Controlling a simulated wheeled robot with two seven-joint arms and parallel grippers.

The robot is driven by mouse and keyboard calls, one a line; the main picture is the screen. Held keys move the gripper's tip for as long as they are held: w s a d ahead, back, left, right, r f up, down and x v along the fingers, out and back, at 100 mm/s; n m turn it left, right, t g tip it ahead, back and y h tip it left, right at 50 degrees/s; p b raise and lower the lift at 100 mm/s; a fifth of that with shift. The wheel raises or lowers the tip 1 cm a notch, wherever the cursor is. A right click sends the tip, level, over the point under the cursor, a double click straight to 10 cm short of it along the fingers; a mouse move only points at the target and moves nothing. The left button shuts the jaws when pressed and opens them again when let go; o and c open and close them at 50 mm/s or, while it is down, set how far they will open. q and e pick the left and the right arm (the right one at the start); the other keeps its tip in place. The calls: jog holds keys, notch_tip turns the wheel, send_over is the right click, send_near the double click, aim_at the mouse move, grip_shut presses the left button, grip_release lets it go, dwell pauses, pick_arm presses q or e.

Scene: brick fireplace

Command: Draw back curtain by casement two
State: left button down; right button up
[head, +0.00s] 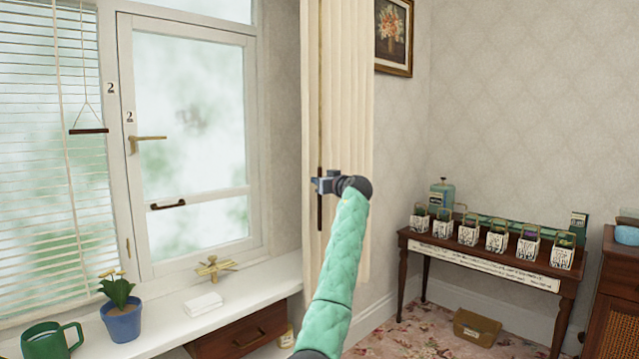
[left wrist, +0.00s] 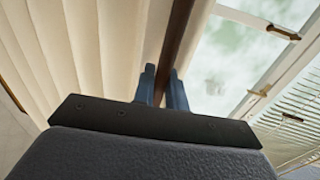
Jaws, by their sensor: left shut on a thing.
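The cream curtain (head: 345,80) hangs gathered in pleats at the right side of the window in the head view. It also fills the left part of the left wrist view (left wrist: 85,45). A dark brown rod (head: 319,215) hangs upright along the curtain's left edge. My left gripper (head: 316,184) is shut on this rod (left wrist: 178,40), with a blue finger on each side of it. The casement marked 2 (head: 195,110) is left of the curtain, with its pane uncovered and its brass handle (head: 148,138) showing. My right gripper is not in view.
A blind (head: 45,150) with a hanging pull bar (head: 88,131) covers the left pane. The sill (head: 175,318) bears a potted plant (head: 122,320), a green mug (head: 48,342), a white cloth (head: 203,304) and a brass tap-like piece (head: 213,268). A side table (head: 480,262) holds several small boxes.

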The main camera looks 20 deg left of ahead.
pick_arm(q)
jog(key=shift+r, duration=0.3)
